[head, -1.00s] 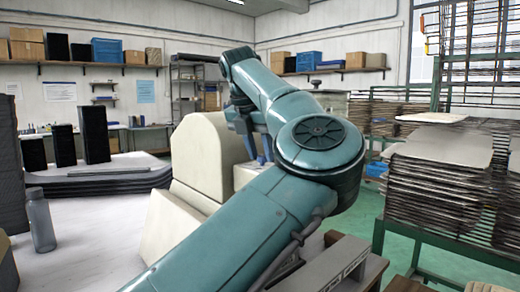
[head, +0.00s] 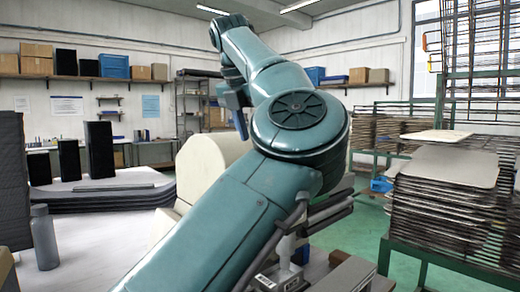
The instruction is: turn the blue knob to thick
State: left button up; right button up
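A large teal arm of mine comes in from the lower left. Its elbow is in mid-picture, and its far part reaches up and left to a narrow blue part that hangs down. I cannot make out any gripper fingers on it. The cream machine (head: 203,165) stands behind the arm, which covers much of it. No blue knob and no thick marking can be seen; they may be behind the arm. My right arm and gripper do not show.
A grey bottle (head: 44,238) stands on the pale surface at left, before several dark upright blocks (head: 99,150). Racks of stacked trays (head: 450,200) fill the right side. A silver part with a label (head: 284,275) is low, right of the arm. Green floor (head: 362,236) is clear there.

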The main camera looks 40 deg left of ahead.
pick_arm(q)
jog(key=v, duration=0.2)
jog(key=shift+s+r, duration=0.2)
jog(key=shift+r, duration=0.1)
dwell(0.4)
